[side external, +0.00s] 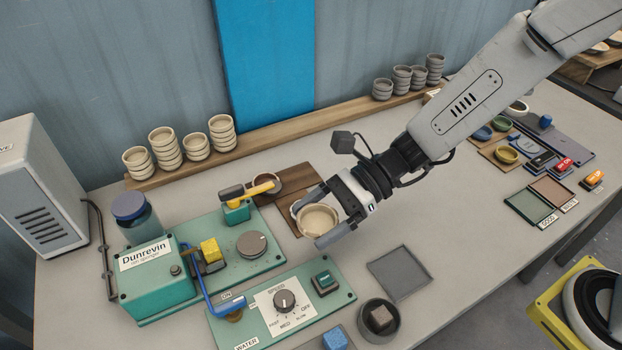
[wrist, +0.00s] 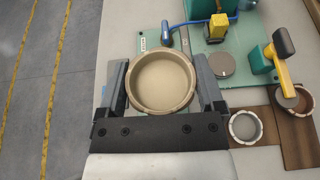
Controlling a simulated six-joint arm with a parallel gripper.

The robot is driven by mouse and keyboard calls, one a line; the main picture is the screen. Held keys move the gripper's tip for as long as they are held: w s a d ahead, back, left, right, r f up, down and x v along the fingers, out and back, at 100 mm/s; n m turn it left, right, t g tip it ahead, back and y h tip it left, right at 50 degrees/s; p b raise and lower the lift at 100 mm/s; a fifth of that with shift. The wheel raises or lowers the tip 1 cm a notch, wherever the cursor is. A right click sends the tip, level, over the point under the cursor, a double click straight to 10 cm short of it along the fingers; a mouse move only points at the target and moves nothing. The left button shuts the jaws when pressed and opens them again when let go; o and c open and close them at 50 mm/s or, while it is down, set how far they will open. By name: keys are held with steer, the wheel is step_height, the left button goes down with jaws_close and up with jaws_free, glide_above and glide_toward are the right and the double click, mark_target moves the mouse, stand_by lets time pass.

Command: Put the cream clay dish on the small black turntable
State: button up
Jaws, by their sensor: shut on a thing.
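My gripper (side external: 318,217) is shut on the cream clay dish (side external: 318,221), with one finger on each side of it. In the wrist view the dish (wrist: 161,84) sits level between the fingers, its inside empty. It is held above the bench. The small dark round turntable (side external: 252,245) lies on the green machine plate, left of my gripper in the side view. It is bare, and in the wrist view the turntable (wrist: 221,65) is to the right of and beyond the dish.
A yellow-handled lever (side external: 258,188) and a blue curved pipe (side external: 205,285) stand near the turntable. A brown dish (wrist: 293,100) and a pale-rimmed dish (wrist: 245,127) rest on wooden boards. The green control panel (side external: 325,300) lies in front. Stacked bowls line the back shelf.

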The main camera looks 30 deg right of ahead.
steer(key=shift+a, duration=0.15)
steer(key=w+a+f, duration=0.4)
steer(key=w+a, duration=0.1)
steer(key=w, duration=0.2)
glide_above(251, 242)
steer(key=f, duration=0.3)
steer(key=s+f, duration=0.1)
steer(key=shift+d+f, duration=0.3)
steer(key=shift+f, duration=0.1)
steer(key=shift+w+a+f, duration=0.15)
steer(key=shift+w+f, duration=0.1)
steer(key=shift+f, duration=0.1)
steer(key=shift+w+a+f, duration=0.1)
steer(key=shift+w+f, duration=0.05)
steer(key=shift+f, duration=1.6)
steer(key=shift+f, duration=0.2)
